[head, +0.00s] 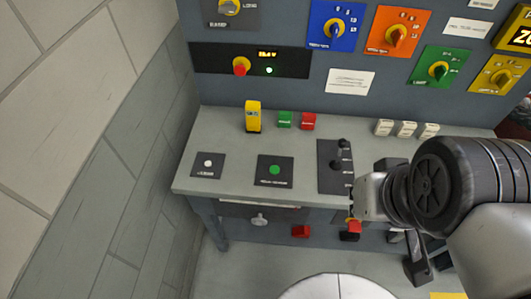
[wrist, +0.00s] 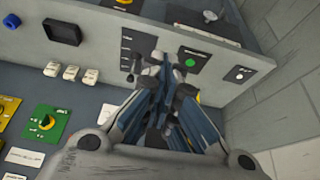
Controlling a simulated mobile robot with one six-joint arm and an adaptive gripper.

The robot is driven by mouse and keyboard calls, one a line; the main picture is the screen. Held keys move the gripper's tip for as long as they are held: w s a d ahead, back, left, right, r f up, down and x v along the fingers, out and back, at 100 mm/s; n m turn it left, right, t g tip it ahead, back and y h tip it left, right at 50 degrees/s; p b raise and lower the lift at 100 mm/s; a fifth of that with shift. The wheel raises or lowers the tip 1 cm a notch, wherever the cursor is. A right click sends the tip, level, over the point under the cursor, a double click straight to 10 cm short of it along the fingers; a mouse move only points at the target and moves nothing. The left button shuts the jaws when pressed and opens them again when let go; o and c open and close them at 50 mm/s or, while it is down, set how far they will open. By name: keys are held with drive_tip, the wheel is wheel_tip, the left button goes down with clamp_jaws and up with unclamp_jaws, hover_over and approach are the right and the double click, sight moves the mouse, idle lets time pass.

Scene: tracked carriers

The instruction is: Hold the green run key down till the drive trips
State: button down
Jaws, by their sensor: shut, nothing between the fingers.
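A round green button (head: 275,169) sits on a square black plate on the grey desk top of the console. It also shows in the wrist view (wrist: 189,62). A separate small green block key (head: 285,118) stands farther back, beside a red one (head: 308,121). The labels are too small to read, so I cannot tell which green one is the run key. My gripper (wrist: 164,64) is shut and empty. In the wrist view its fingertips show near the black lever plate, left of the round green button.
A black plate with levers (head: 336,165) is right of the green button, and a white button (head: 208,163) is left. A yellow block (head: 253,117) stands behind. A black panel (head: 250,60) has an amber display, a red knob and a lit green lamp. A wall closes the left side.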

drive_tip(key=w+d+f+n+t+h+p, duration=0.15)
drive_tip(key=w+n, duration=0.25)
drive_tip(key=w, duration=0.8)
drive_tip(key=n+t+y+p, duration=0.1)
drive_tip(key=n+y+p, duration=0.1)
drive_tip(key=n+y, duration=0.8)
hover_over(273, 171)
wheel_tip(273, 171, down, 16)
drive_tip(key=n+h, duration=0.2)
drive_tip(key=shift+n+h, duration=0.35)
drive_tip(key=shift+n, duration=0.05)
drive_tip(key=shift+f+b, duration=0.1)
drive_tip(key=shift+b, duration=0.2)
wheel_tip(273, 171, down, 9)
drive_tip(key=b, duration=0.7)
drive_tip(key=shift+b, duration=0.3)
